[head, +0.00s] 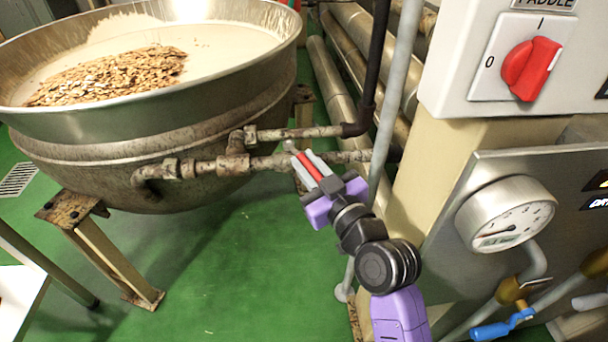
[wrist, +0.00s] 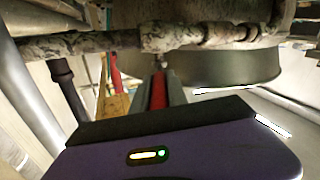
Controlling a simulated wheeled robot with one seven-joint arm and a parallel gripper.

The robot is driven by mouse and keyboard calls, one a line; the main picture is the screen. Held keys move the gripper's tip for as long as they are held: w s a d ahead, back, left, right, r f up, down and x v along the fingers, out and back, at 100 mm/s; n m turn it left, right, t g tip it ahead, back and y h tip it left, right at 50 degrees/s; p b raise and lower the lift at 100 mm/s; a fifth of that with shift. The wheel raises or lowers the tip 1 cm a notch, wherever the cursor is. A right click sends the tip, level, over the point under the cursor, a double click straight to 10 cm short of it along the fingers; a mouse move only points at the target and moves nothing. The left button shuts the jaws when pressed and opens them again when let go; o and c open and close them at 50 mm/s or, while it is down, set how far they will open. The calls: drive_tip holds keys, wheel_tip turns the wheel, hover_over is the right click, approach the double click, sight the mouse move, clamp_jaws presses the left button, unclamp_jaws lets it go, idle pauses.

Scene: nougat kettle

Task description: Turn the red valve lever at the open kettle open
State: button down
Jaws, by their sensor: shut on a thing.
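The open kettle (head: 130,150) is a big steel bowl at the left of the head view, with a pale mass and brown flakes inside. Rusty pipes (head: 210,165) run from its side toward the right. The red valve lever (head: 308,168) lies along between the fingers of my gripper (head: 301,160), beside the pipes. In the wrist view the red lever (wrist: 158,92) also shows between the fingers, below the crossing pipe. My gripper is shut on the lever. The valve body and much of the lever are hidden by the fingers.
A panel at the right carries a red rotary switch (head: 531,68) and a round gauge (head: 506,213). A blue-handled valve (head: 502,326) is at bottom right. A thin grey vertical pipe (head: 388,120) stands close to my gripper. Green floor (head: 240,270) is clear below the kettle.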

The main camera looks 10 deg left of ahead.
drive_tip(key=shift+d+f, duration=0.1)
drive_tip(key=shift+d, duration=0.05)
drive_tip(key=c, duration=1.3)
unclamp_jaws()
drive_tip(key=v, duration=0.8)
drive_tip(key=shift+p, duration=0.45)
drive_tip(key=shift+w, duration=0.1)
